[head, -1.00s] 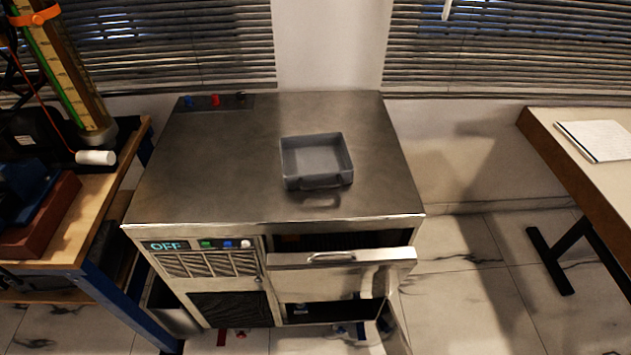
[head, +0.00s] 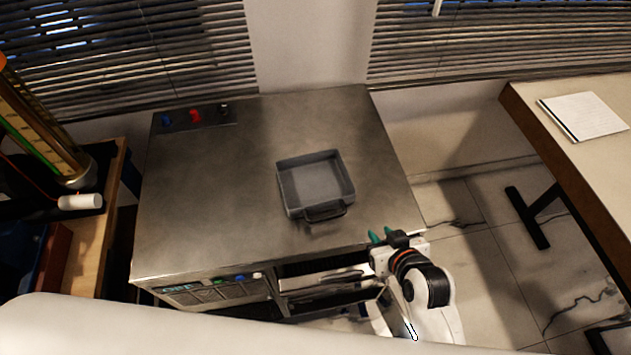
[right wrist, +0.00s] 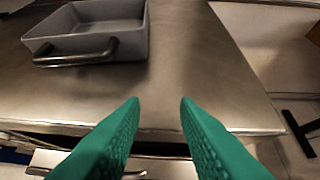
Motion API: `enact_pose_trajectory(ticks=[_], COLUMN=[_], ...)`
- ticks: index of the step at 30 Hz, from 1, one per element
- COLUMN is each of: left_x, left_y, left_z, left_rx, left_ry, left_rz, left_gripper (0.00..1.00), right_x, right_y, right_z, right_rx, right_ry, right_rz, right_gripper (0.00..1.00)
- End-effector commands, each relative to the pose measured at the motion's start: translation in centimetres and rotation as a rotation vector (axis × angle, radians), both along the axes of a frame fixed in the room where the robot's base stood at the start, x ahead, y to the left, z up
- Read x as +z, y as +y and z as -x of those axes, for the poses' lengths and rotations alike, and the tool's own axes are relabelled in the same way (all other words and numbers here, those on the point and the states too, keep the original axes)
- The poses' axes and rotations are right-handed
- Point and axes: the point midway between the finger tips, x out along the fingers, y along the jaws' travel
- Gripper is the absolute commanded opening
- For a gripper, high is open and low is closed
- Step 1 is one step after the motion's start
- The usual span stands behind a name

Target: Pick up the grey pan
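The grey pan (head: 316,180) is a square, shallow, empty pan on top of the metal cabinet. Its dark handle (head: 324,211) faces the cabinet's front edge. In the right wrist view the pan (right wrist: 92,42) is at the upper left, with its handle (right wrist: 76,54) towards me. My right gripper (head: 381,235) is at the cabinet's front right corner, to the right of the pan and nearer to me. Its green fingers (right wrist: 160,104) are apart with nothing between them, and they do not touch the pan. My left gripper is not in view.
A table with a notepad (head: 583,117) is at the right. A wooden bench (head: 92,235) is at the left.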

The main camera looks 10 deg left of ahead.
Motion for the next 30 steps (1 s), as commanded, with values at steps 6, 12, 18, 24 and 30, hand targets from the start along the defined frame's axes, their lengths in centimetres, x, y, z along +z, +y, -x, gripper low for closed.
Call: enact_pose_trajectory(ticks=[6, 12, 18, 24, 30], left_x=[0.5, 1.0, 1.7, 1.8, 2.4], left_y=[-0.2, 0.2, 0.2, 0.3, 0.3], left_z=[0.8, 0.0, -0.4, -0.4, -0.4], left_rx=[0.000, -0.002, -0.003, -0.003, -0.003], left_ry=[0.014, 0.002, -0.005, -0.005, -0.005], left_rz=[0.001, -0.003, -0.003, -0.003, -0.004], left_gripper=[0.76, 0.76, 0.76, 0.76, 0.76], right_x=[4.1, 5.0, 3.6, 2.8, 1.9], right_y=[3.2, 4.7, 5.9, 6.5, 6.9], right_z=[-3.7, -6.0, -8.9, -10.4, -11.7], right_rx=[0.032, 0.039, 0.038, 0.037, 0.038], right_ry=[-0.214, -0.282, -0.281, -0.280, -0.279], right_rz=[-0.068, -0.090, -0.089, -0.089, -0.087], right_gripper=[0.28, 0.28, 0.28, 0.28, 0.28])
